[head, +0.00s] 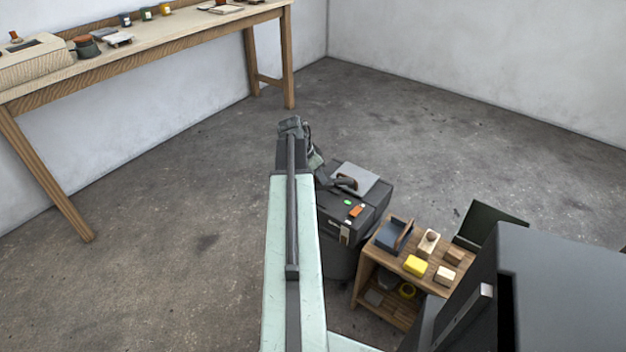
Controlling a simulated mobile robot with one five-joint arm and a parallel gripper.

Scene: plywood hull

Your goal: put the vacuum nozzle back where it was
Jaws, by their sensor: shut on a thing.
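My arm reaches up the middle of the head view. My gripper (315,160) is at its far end, small and mostly hidden behind my own arm. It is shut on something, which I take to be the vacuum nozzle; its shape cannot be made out. Just right of the gripper stands a dark box-like machine (372,212), probably the vacuum, with a green and an orange-red part on top. A grey plate (358,176) and a dark curved piece (346,183) show on its top. I cannot tell whether the curved piece belongs to the nozzle or touches my gripper.
A small wooden shelf cart (439,276) with a blue-grey tray, a yellow block (416,265) and wooden blocks stands right of the machine. A large dark cabinet fills the lower right. A long workbench (170,42) runs along the left wall. The concrete floor between is clear.

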